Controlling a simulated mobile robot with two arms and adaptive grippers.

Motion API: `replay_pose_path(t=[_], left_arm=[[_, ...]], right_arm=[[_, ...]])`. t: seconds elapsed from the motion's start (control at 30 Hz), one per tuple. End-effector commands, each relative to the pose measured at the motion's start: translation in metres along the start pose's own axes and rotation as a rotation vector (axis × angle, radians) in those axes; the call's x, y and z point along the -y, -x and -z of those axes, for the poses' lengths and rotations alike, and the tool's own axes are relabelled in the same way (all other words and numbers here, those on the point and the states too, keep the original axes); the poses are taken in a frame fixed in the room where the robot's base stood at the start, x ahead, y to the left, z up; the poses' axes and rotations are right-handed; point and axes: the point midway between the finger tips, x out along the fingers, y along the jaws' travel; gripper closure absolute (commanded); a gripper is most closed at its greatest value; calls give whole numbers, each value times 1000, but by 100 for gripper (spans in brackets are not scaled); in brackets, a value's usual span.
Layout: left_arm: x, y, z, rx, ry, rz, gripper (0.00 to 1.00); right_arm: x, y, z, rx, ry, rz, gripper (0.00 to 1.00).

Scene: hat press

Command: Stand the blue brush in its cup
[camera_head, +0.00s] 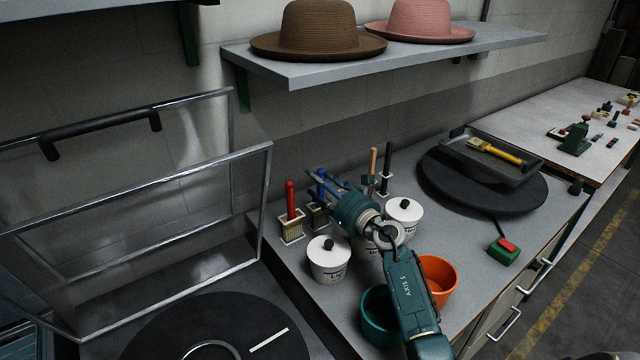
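The blue brush (320,187) stands about upright at the back of the grey worktop, just right of the red brush. Its bristle end is low, at a small holder (317,225) that is partly hidden; I cannot tell how deep it sits. My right gripper (314,186) reaches in from the lower right, with its fingertips at the blue handle. The fingers overlap the handle in the picture, so I cannot tell whether they are closed on it. My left gripper is not in view.
The red brush (291,212) stands in a white holder to the left. Wooden (373,163) and black (388,160) handles rise behind my gripper. White lidded jars (328,268) (404,220), an orange cup (442,285) and a teal cup (376,325) crowd my arm.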

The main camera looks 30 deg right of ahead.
Motion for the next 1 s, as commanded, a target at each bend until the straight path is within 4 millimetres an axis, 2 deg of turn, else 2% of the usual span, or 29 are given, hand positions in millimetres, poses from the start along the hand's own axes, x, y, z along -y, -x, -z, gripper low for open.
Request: replay_pose_path(t=[0.17, 0.27, 0.7, 0.83, 1.0], left_arm=[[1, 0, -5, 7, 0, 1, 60], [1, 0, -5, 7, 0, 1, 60], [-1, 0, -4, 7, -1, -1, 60], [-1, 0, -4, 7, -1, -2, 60], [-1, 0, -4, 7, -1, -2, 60]], right_arm=[[0, 2, 1, -1, 0, 0, 52], [0, 12, 2, -2, 2, 1, 52], [0, 99, 2, -3, 2, 0, 52], [0, 114, 1, -1, 1, 0, 52], [0, 120, 0, 0, 1, 1, 52]])
